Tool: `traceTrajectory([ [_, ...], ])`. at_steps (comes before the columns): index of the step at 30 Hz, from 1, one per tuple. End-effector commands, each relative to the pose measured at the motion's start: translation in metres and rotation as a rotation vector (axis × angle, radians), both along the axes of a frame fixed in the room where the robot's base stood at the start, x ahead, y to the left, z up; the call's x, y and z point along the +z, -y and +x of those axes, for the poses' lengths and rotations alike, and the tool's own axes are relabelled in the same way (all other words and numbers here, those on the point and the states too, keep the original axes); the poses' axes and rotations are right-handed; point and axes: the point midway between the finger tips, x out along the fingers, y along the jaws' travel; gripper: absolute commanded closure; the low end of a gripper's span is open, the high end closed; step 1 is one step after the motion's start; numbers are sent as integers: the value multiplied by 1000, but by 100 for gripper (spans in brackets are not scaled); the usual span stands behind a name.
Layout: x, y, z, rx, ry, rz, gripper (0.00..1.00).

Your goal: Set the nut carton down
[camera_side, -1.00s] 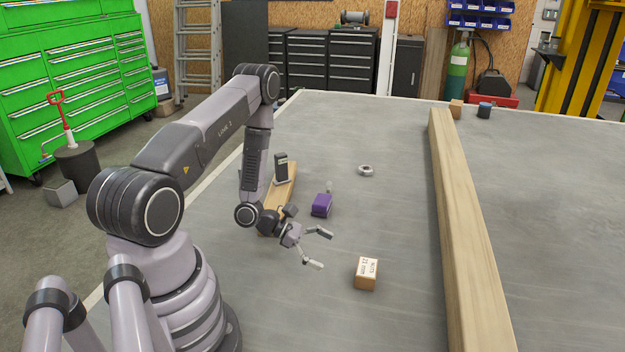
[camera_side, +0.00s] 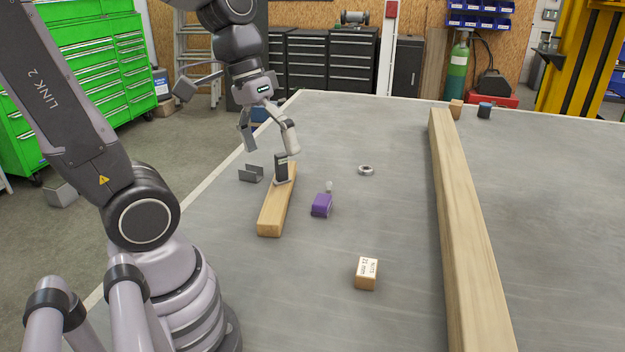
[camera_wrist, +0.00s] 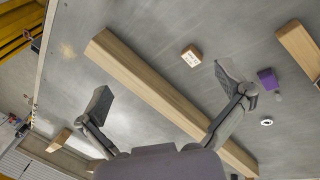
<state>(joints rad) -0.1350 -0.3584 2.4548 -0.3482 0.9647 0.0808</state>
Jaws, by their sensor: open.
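The nut carton (camera_side: 367,273), a small tan box with a white printed label on top, sits upright on the grey table top (camera_side: 400,235), left of the long wooden beam. It also shows in the wrist view (camera_wrist: 191,56), apart from my fingers. My gripper (camera_side: 270,142) is open and empty, raised over the far left of the table, well behind and to the left of the carton. In the side view its fingers overlap the area near a dark upright object. In the wrist view the open fingers (camera_wrist: 163,95) frame part of the beam.
The long wooden beam (camera_side: 468,230) runs along the right. A short wood block (camera_side: 275,212) bears the dark upright object (camera_side: 281,168). A grey bracket (camera_side: 251,174), purple block (camera_side: 321,206) and metal ring (camera_side: 366,170) lie nearby. Table around the carton is clear.

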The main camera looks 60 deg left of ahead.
Motion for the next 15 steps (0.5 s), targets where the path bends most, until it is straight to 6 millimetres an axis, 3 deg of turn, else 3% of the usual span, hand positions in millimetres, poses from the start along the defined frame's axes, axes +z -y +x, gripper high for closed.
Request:
traceTrajectory([
  [6,36,-21,-29,-138,292,261,0],
  [15,46,-30,-36,-166,377,338,0],
])
